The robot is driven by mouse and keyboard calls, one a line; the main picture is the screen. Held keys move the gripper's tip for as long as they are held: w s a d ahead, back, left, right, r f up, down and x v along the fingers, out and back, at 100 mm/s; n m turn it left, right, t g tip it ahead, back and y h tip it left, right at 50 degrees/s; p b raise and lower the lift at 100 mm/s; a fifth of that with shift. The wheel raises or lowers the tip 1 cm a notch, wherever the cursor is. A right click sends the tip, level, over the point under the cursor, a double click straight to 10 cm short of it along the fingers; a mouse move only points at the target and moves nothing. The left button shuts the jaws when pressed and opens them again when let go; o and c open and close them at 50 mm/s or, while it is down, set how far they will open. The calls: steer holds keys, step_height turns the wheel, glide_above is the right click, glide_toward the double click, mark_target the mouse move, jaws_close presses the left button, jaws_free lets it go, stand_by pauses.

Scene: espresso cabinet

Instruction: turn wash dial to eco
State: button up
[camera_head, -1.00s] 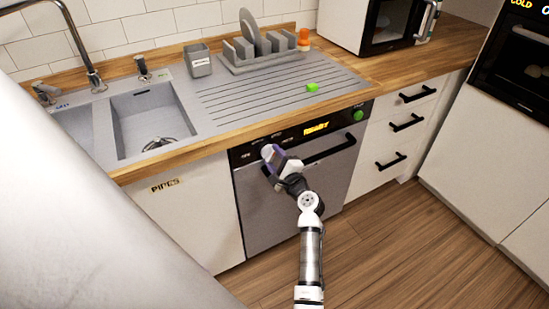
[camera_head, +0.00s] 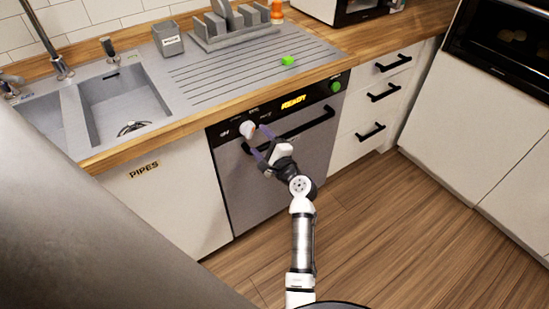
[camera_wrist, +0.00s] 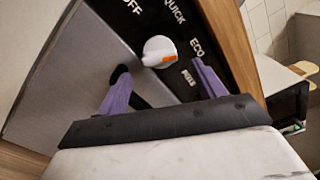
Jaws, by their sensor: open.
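The white wash dial (camera_head: 247,129) is on the dishwasher's black control strip (camera_head: 228,132). In the wrist view the dial (camera_wrist: 157,47) has an orange mark, lying on the side toward the ECO (camera_wrist: 196,47) and lower labels; I cannot tell exactly which label it points at. OFF and QUICK are printed above it. My gripper (camera_head: 256,138) is in front of the dial with its purple fingers apart. In the wrist view the open gripper (camera_wrist: 161,68) has one finger on each side of the dial's lower part; contact cannot be told.
The dishwasher's black bar handle (camera_head: 305,127) runs just below the strip, close to my gripper. A lit READY display (camera_head: 293,102) and a green button (camera_head: 336,87) are to the right. The wooden worktop edge (camera_head: 190,130) overhangs above. The floor in front is clear.

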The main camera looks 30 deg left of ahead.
steer(key=b+v, duration=0.1)
steer(key=v, duration=0.8)
steer(key=shift+d+b, duration=0.15)
steer(key=shift+b, duration=0.15)
